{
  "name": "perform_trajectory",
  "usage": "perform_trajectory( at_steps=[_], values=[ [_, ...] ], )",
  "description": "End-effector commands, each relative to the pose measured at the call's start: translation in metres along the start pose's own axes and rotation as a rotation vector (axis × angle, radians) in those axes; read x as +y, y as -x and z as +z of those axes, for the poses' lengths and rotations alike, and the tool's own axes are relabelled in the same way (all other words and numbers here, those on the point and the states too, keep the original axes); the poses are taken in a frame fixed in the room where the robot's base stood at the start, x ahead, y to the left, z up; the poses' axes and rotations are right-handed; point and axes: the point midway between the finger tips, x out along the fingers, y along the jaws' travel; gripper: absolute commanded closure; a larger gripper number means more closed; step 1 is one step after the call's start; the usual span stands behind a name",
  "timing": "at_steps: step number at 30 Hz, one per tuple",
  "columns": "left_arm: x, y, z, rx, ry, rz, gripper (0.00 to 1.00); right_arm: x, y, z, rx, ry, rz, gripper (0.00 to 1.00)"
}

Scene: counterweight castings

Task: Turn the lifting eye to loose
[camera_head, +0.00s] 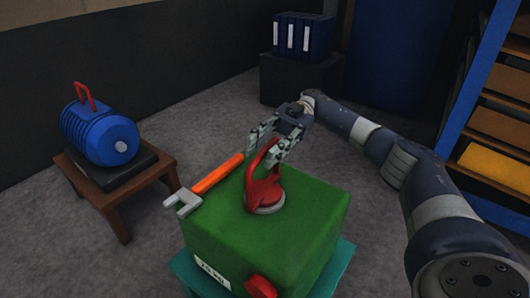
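The red lifting eye (263,189) stands upright on a grey round collar on top of the green casting (225,235). My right gripper (265,152) reaches in from the right and is at the upper part of the eye. Its two fingers are apart, with the top of the red loop between them. I cannot tell whether they touch or clamp the eye. The fingers hide part of the loop's top. My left gripper is not in view.
A tool with an orange handle (218,174) lies by the casting's far left edge. A blue motor-like body (98,135) with a red handle sits on a wooden stool (122,202) at left. Blue binders (303,36) stand behind; a shelf (484,75) is at right.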

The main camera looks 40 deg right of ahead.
Motion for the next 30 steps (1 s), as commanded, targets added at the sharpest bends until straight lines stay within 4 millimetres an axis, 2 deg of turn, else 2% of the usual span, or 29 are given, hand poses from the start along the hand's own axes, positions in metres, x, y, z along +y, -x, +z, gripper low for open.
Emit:
perform_trajectory(
  at_steps=[6, 12, 16, 23, 24, 28, 30],
  values=[
    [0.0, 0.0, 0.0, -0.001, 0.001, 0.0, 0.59, 0.009, -0.001, -0.043, -0.001, 0.003, -0.004, 0.67],
    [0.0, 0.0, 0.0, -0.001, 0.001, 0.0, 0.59, 0.016, -0.002, -0.072, 0.001, -0.001, -0.004, 0.67],
    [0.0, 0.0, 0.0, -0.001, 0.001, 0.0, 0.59, 0.018, -0.002, -0.079, 0.001, -0.004, -0.005, 0.67],
    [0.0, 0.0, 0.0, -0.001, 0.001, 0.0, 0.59, 0.018, -0.002, -0.081, 0.002, -0.004, -0.005, 0.67],
    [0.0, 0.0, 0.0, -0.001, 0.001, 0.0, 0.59, 0.018, -0.002, -0.081, 0.002, -0.004, -0.005, 0.69],
    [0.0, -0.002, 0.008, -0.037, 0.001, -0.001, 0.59, 0.019, -0.002, -0.087, 0.002, -0.004, -0.005, 0.99],
    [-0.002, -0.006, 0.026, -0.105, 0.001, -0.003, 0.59, 0.021, -0.002, -0.097, 0.002, -0.003, -0.005, 1.0]
  ],
)
